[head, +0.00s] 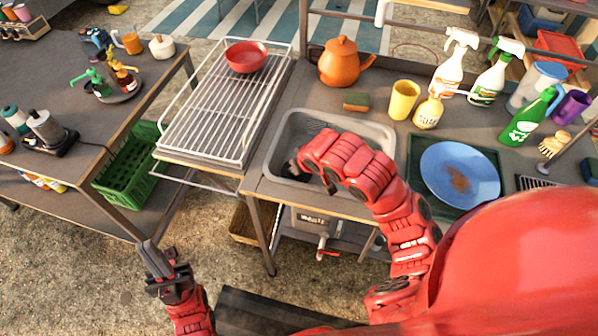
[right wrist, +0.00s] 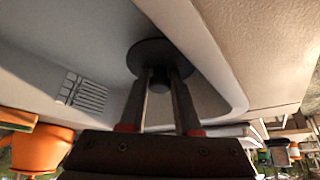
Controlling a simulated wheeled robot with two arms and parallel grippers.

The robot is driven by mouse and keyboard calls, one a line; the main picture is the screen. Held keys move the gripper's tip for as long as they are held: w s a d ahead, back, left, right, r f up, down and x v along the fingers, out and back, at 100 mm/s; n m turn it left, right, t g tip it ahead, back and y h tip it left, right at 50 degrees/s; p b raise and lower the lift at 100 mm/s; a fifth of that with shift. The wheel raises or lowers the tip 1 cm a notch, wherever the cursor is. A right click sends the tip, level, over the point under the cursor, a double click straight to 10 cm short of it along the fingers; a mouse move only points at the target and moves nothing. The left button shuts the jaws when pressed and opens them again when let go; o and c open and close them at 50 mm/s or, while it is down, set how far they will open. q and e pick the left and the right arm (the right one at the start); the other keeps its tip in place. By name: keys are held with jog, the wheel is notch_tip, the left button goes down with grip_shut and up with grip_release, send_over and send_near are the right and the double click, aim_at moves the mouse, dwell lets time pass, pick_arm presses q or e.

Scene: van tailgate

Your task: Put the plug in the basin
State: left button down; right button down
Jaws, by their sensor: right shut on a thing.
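The plug (right wrist: 152,52) is a dark round disc with a short knob, seen in the right wrist view. My right gripper (right wrist: 161,84) is shut on its knob, with the disc beyond the fingertips. The basin (head: 383,137) is a light grey sink set in the counter; its wall also fills much of the right wrist view (right wrist: 75,45). My right arm reaches over the basin, and its gripper is down inside near the left end. I cannot tell whether the plug touches the basin floor. My left gripper (head: 156,258) hangs empty above the ground at lower left, its jaw gap unclear.
A wire rack (head: 215,105) with a red bowl (head: 246,57) stands left of the basin. Behind it are an orange teapot (head: 340,62), a sponge (head: 356,101) and a yellow cup (head: 403,99). A blue plate (head: 460,172) lies to the right, near several bottles.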

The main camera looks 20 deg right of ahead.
notch_tip(320, 180, down, 3)
jog(key=shift+r, duration=0.15)
jog(key=shift+f, duration=0.2)
jog(key=c, duration=0.6)
grip_release()
